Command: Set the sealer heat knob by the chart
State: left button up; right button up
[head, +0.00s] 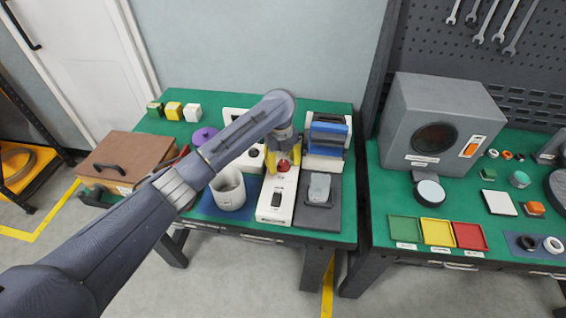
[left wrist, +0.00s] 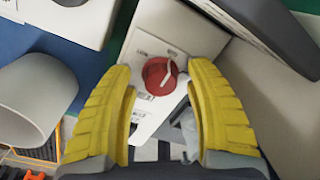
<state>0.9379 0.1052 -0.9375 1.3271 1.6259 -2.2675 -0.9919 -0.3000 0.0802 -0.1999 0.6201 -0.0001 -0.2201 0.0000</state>
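The red heat knob (left wrist: 160,76) with a white pointer line sits on a white panel (left wrist: 142,42) printed with small labels; the text is too small to read. In the left wrist view the yellow fingers of my left gripper (left wrist: 162,110) are apart on either side of the knob, with clear gaps. A black switch is on the sealer's front part. I cannot make out a chart. My right gripper is not in view.
A white cup (head: 228,190) stands left of the sealer. A dark plate (head: 318,212) with a grey object (head: 320,188) is on its right. A blue-topped device (head: 328,138) stands behind. A brown case (head: 130,160) is at the table's left.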

pick_arm(q)
grip_shut()
jog(key=shift+w+a+n, duration=0.1)
jog(key=shift+a+n, duration=0.05)
jog(key=shift+n, duration=0.35)
dwell(0.6)
jog(key=shift+n, duration=0.3)
jog(key=shift+r+n, duration=0.1)
jog(key=shift+n, duration=3.3)
jog(key=shift+n+y, duration=0.3)
jog(key=shift+n, duration=0.9)
jog(key=shift+a+f+n, duration=0.1)
jog(key=shift+f+n, duration=0.1)
jog(key=shift+n, duration=0.4)
